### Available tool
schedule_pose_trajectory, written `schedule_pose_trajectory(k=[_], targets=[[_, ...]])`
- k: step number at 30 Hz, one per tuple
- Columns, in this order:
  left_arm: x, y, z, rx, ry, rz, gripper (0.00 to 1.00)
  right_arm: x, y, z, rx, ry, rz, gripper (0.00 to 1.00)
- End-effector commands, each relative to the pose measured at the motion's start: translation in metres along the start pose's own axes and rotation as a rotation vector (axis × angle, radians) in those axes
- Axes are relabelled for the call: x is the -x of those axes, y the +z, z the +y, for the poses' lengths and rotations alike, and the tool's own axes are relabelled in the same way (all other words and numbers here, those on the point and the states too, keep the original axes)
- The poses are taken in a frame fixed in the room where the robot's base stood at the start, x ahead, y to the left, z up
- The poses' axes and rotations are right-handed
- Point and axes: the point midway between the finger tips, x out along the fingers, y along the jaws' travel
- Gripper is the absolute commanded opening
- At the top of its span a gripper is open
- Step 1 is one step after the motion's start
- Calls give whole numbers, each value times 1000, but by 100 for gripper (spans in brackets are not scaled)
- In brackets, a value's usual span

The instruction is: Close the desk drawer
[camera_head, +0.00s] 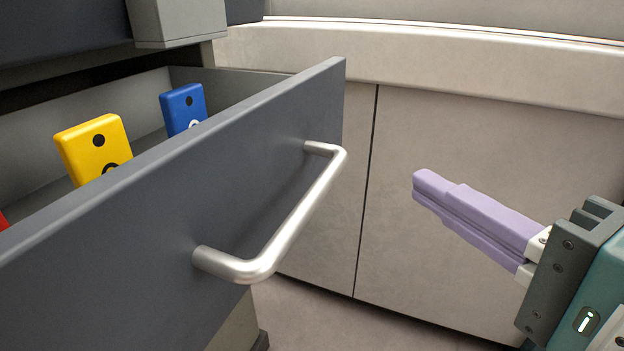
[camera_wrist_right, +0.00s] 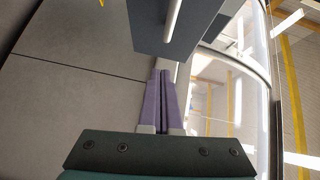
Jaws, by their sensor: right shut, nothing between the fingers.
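The desk drawer (camera_head: 175,210) stands pulled out on the left of the head view, with its dark grey front facing right. A silver bar handle (camera_head: 285,232) is fixed to that front. My right gripper (camera_head: 416,186), with lilac fingers, is to the right of the handle and apart from it. Its fingers are shut with nothing between them and point toward the drawer. In the right wrist view the shut fingers (camera_wrist_right: 162,75) point toward the drawer front (camera_wrist_right: 185,30) and its handle (camera_wrist_right: 173,22). My left gripper does not show.
Inside the drawer are a yellow block (camera_head: 92,150), a blue block (camera_head: 184,107) and a red piece at the left edge. Light panels (camera_head: 460,230) stand behind. The space between the handle and my right gripper is clear.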

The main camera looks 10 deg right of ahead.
Motion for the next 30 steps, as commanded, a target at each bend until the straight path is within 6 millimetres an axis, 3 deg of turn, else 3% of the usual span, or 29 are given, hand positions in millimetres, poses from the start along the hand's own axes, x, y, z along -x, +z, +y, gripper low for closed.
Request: schedule_pose_trajectory(k=[1,3,11,24,30], targets=[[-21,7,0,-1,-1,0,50,-2,-2,18,-41,-25,21,0],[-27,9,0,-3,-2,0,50,-3,-7,20,-86,-55,44,0],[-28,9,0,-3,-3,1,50,-18,-14,15,-124,-82,65,0],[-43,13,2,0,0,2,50,-107,-18,10,-122,-81,61,0],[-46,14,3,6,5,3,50,-126,2,6,-122,-78,62,0]])
